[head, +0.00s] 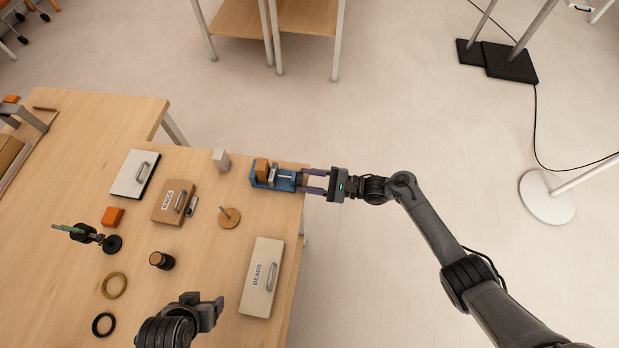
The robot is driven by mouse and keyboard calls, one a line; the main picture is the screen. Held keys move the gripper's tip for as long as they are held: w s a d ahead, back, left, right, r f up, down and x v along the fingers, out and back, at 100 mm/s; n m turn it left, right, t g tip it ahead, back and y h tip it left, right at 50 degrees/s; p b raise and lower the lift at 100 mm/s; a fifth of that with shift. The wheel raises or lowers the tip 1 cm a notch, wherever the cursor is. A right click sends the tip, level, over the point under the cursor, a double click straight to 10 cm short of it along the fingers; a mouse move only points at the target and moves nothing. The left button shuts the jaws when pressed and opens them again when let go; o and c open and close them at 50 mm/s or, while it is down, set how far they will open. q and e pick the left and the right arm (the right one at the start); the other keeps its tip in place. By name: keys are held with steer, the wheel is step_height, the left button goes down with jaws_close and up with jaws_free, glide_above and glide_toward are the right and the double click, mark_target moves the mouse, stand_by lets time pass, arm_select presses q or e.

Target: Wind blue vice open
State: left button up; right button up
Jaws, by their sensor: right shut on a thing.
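The blue vice (285,182) stands at the right edge of the wooden table, with a brown block at its left end and a grey jaw plate beside the block. A screw runs toward the vice's right end. My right gripper (304,181) reaches in from the right, level with that end, its two fingers shut on the vice's handle. The handle itself is mostly hidden between the fingers. My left gripper (217,310) is above the front of the table, away from the vice. Its fingers are seen at an angle, so their opening is unclear.
A light grey block (221,160) stands just left of the vice. A wooden disc with a peg (229,218) and a box marked BEADS (262,277) lie nearer. A brown lidded box (172,203) and a white panel (134,173) are farther left. Open floor lies right of the table.

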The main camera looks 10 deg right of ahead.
arm_select(q)
steer(key=shift+d, duration=0.1)
arm_select(e)
steer(key=o, duration=1)
arm_select(q)
steer(key=shift+w+d, duration=0.1)
arm_select(e)
steer(key=shift+o, duration=0.2)
steer(key=shift+f, duration=0.1)
